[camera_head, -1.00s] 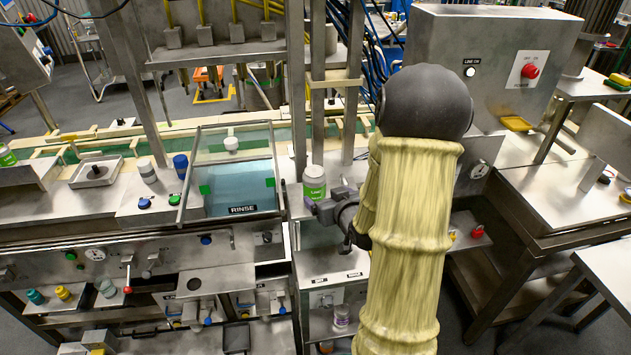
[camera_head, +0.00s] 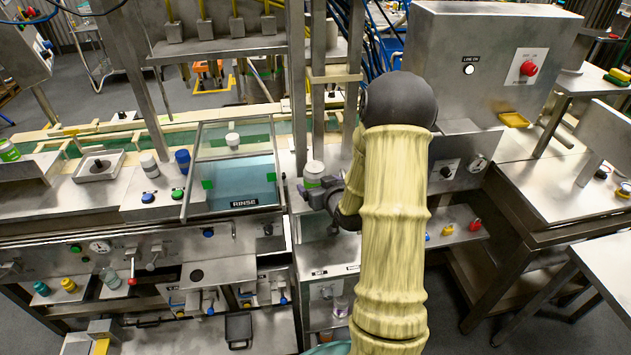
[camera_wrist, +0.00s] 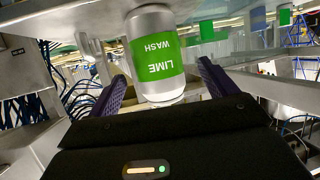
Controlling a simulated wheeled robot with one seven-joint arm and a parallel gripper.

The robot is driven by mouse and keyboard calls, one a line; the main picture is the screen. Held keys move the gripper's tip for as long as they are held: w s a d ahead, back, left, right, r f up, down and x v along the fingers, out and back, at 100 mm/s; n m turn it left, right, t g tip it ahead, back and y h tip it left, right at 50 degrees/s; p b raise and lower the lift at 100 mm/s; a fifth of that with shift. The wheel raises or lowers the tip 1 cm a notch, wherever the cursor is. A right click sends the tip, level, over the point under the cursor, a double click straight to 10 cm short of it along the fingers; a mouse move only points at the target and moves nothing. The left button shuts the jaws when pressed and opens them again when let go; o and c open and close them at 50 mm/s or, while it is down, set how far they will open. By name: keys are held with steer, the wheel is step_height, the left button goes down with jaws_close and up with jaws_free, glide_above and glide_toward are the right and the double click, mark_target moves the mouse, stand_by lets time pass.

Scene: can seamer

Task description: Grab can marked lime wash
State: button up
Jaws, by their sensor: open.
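The can marked lime wash (camera_head: 313,171) is silver with a green label and stands upright on the metal counter, right of the rinse tank. In the wrist view the can (camera_wrist: 155,58) shows upside down, its label reading LIME WASH. My gripper (camera_wrist: 160,86) is open, with one purple finger on each side of the can's near end and a gap visible on both sides. In the head view my gripper (camera_head: 318,194) is at the can's near side and hides its lower part.
The rinse tank (camera_head: 240,181) with its raised clear lid stands left of the can. Metal posts (camera_head: 318,90) rise behind it. A grey control box (camera_head: 485,70) is at right. Another can (camera_head: 340,306) sits on a lower shelf, and a green-labelled one (camera_head: 8,151) at far left.

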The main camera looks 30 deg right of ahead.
steer(key=p+x, duration=0.1)
steer(key=x, duration=0.1)
steer(key=p+x, duration=0.1)
steer(key=shift+w+d+r, duration=0.1)
steer(key=shift+w+d, duration=0.05)
steer(key=shift+w, duration=0.3)
steer(key=shift+w+f+p, duration=0.2)
steer(key=shift+w+p, duration=0.05)
steer(key=shift+p, duration=0.05)
steer(key=c, duration=1.3)
steer(key=shift+r, duration=0.1)
step_height(320, 180, up, 10)
steer(key=b, duration=0.3)
